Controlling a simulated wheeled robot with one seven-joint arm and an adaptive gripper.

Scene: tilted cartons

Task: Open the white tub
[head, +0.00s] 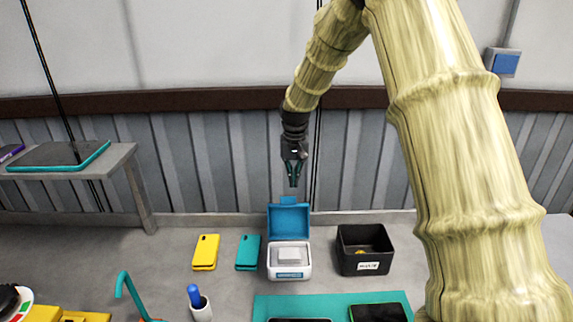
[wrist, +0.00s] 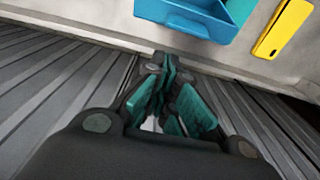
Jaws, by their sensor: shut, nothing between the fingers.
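The white tub (head: 288,270) stands on the grey bench in the head view, with a white item visible inside its top. Its blue lid (head: 289,221) stands upright at the back edge, so the tub is open. The blue lid also shows at the top of the wrist view (wrist: 188,18). My gripper (head: 292,184) is above and behind the lid, fingers pointing down, shut and empty. A small gap appears between the fingertips and the lid in the head view. In the wrist view my gripper (wrist: 172,75) is apart from the lid.
A black bin (head: 352,262) stands right of the tub. A teal phone (head: 248,252) and a yellow phone (head: 206,252) lie to its left. A teal mat (head: 268,304) with dark devices lies in front. A white cup (head: 201,310) and teal hook (head: 125,285) stand front left.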

